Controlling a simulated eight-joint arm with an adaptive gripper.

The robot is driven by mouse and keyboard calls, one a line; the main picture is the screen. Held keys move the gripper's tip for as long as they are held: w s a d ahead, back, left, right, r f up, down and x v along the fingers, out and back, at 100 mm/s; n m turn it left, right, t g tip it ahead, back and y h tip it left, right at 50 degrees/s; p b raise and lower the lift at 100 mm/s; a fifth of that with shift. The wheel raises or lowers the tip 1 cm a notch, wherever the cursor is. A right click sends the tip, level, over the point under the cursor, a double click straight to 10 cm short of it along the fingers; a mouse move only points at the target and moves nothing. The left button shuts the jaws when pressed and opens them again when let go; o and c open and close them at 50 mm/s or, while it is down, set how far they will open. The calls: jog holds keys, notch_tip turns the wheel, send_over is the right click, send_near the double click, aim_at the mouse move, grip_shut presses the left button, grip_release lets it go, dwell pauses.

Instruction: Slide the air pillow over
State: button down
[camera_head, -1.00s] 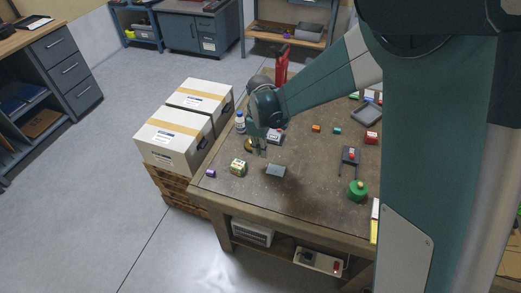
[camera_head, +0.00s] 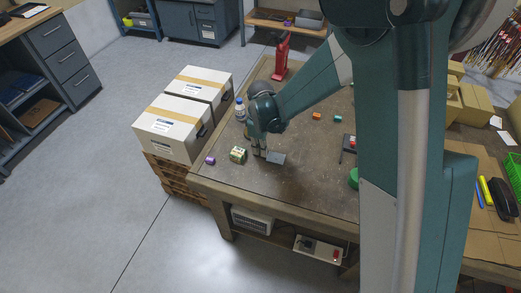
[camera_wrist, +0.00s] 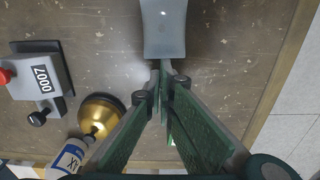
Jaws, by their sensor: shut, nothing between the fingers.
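The air pillow (camera_head: 276,158) is a small grey-blue flat cushion lying on the brown workbench. It also shows at the top of the wrist view (camera_wrist: 163,30). My gripper (camera_head: 259,155) is low over the bench, just left of the pillow in the head view. In the wrist view its closed fingertips (camera_wrist: 163,68) are right by the pillow's near edge, with nothing between them. I cannot tell whether they touch it.
A green-and-yellow box (camera_head: 238,154) and a purple item (camera_head: 210,160) stand left of my gripper. In the wrist view, a brass dome (camera_wrist: 98,115), a bottle (camera_wrist: 70,158) and a device marked 0007 (camera_wrist: 45,80) are at left. The bench right of the pillow is clear.

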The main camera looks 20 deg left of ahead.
aim_at(308, 168)
jog(key=d+b, duration=0.2)
jog(key=d, duration=1.8)
jog(key=shift+d, duration=0.2)
notch_tip(308, 168, up, 10)
jog(key=p, duration=0.4)
jog(key=shift+p, duration=0.3)
jog(key=shift+d+r, duration=0.1)
jog(key=shift+r, duration=0.05)
